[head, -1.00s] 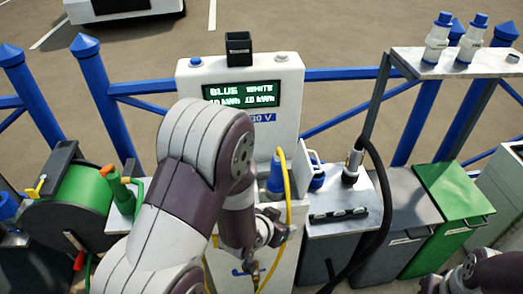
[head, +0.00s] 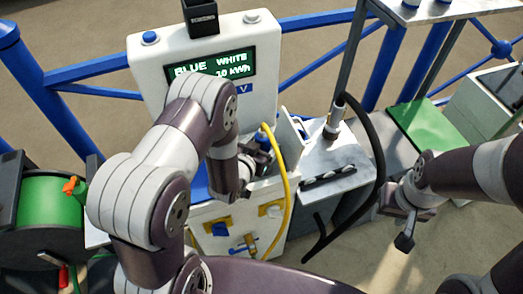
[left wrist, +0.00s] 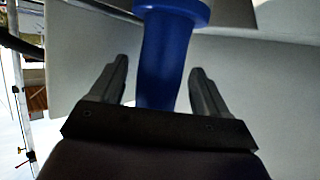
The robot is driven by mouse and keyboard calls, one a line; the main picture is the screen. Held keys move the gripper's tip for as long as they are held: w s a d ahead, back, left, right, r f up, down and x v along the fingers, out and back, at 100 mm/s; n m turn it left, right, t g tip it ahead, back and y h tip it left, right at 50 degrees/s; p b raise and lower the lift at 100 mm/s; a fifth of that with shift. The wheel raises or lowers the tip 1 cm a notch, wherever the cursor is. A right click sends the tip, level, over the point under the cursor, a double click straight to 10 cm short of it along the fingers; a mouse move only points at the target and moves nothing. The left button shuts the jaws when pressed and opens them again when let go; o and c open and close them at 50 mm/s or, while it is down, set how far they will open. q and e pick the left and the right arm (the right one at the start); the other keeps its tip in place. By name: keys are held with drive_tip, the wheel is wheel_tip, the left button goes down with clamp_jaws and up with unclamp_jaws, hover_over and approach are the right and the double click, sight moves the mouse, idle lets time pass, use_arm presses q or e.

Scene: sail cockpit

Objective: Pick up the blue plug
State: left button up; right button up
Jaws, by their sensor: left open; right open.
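The blue plug (head: 263,138) is at the front of the white charging post (head: 258,45), with a yellow cable (head: 288,195) beside it. My left arm hides part of it in the head view. My left gripper (head: 250,165) is at the plug. In the left wrist view the blue plug (left wrist: 166,55) stands between the two open fingers of my left gripper (left wrist: 158,82), with a gap on each side. My right gripper (head: 393,220) is open and empty, low on the right, away from the plug.
A metal box (head: 330,160) with a thick black hose (head: 375,150) stands right of the post. A green-lidded bin (head: 422,122) is farther right. A green hose reel (head: 48,205) stands at the left. Blue railing (head: 95,70) runs behind.

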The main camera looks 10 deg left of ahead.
use_arm(q)
drive_tip(key=shift+x, duration=1.05)
drive_tip(key=c, duration=1.3)
drive_tip(key=shift+o, duration=0.2)
drive_tip(key=shift+r, duration=0.15)
wheel_tip(320, 180, up, 9)
drive_tip(key=shift+f, duration=0.1)
wheel_tip(320, 180, up, 3)
drive_tip(key=shift+r+p, duration=0.15)
drive_tip(key=shift+p, duration=0.9)
drive_tip(key=shift+r+p, duration=0.3)
drive_tip(key=shift+r, duration=0.15)
drive_tip(key=shift+f, duration=0.1)
